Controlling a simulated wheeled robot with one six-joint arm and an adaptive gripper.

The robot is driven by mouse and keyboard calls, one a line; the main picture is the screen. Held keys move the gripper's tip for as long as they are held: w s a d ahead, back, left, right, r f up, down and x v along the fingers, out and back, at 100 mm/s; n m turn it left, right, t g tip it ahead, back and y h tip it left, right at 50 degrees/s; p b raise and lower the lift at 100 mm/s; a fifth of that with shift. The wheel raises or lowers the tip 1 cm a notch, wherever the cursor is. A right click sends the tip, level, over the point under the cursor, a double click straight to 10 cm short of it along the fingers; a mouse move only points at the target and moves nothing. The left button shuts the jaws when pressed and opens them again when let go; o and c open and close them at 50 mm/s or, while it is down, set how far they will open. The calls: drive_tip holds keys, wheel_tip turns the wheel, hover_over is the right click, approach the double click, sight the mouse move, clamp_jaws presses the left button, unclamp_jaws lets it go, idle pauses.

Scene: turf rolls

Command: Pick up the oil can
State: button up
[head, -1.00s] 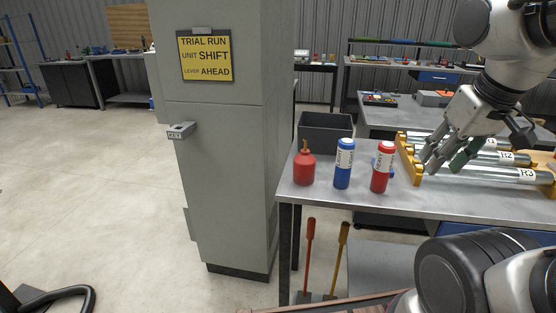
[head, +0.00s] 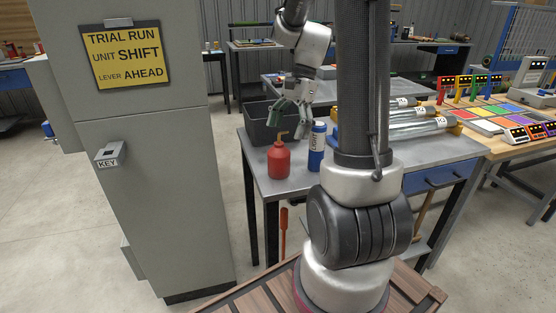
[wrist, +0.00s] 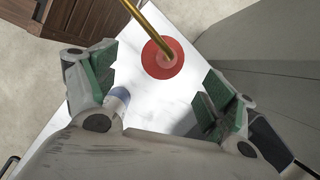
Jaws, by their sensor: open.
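The red oil can (head: 279,160) with a thin brass spout stands upright on the grey metal table (head: 225,178) near its left front corner. In the wrist view the oil can (wrist: 162,58) is seen from above, its spout pointing up toward the camera. My gripper (head: 290,112) is above and just behind the can in the head view. In the wrist view my gripper (wrist: 158,95) is open, with green pads on both sides and the can beyond and between them, not touched. A blue LIGHT bottle (head: 317,145) stands right of the can, and shows near the left finger (wrist: 117,100).
A dark open bin (head: 262,128) sits behind the can. A grey cabinet (head: 150,200) with a yellow sign (head: 126,55) stands at the left. My arm hides part of the table.

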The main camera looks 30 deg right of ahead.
sight(279, 153)
drive_tip(key=shift+w+f, duration=0.15)
drive_tip(key=shift+f, duration=0.3)
drive_tip(key=x, duration=0.7)
drive_tip(key=shift+w+a+f, duration=0.1)
drive_tip(key=shift+a+f, duration=0.05)
drive_tip(key=shift+c, duration=0.4)
drive_tip(key=c, duration=1.3)
wheel_tip(279, 153, up, 10)
drive_tip(key=shift+r, duration=0.1)
drive_tip(key=shift+c, duration=0.3)
drive_tip(key=shift+a, duration=0.1)
